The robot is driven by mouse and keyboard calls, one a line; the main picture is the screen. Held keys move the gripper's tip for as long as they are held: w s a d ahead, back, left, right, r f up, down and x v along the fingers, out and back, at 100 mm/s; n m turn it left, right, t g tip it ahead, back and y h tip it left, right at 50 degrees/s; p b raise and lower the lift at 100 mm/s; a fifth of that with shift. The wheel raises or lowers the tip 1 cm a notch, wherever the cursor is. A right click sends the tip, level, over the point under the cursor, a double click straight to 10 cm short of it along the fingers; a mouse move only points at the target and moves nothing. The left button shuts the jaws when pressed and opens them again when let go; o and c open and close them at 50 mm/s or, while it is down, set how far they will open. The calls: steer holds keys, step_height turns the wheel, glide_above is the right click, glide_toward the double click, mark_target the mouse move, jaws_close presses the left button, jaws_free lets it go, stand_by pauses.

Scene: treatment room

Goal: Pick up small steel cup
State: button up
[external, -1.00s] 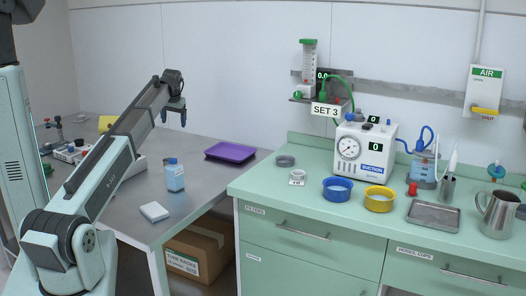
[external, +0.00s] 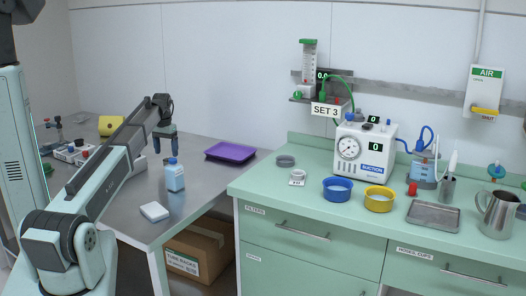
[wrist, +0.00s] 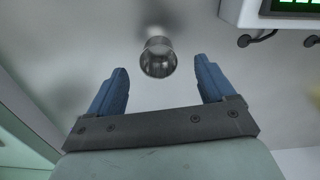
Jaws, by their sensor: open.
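The small steel cup (wrist: 158,60) shows in the wrist view at upper middle, on the grey metal table. It lies in line with the gap between my fingertips, a little nearer the right one. My gripper (wrist: 161,68) is open, with one blue finger on each side and nothing held. In the external view my gripper (external: 166,151) points down over the metal table (external: 205,200), behind the blue-capped bottle. I cannot make out the cup in that view. Its height gap to the fingers is unclear.
The blue-capped bottle (external: 175,175) and a white pad (external: 154,211) stand in front of my gripper. A purple tray (external: 231,152) lies to its right. In the wrist view a white device with a green display (wrist: 285,10) is at upper right, with cables beside it.

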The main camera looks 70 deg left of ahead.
steer(key=shift+w+a+f, duration=0.1)
steer(key=shift+w+f, duration=0.05)
steer(key=shift+f, duration=1.3)
steer(key=shift+w+f, duration=0.15)
steer(key=shift+f, duration=1.3)
steer(key=c, duration=1.1)
steer(key=shift+r, duration=0.1)
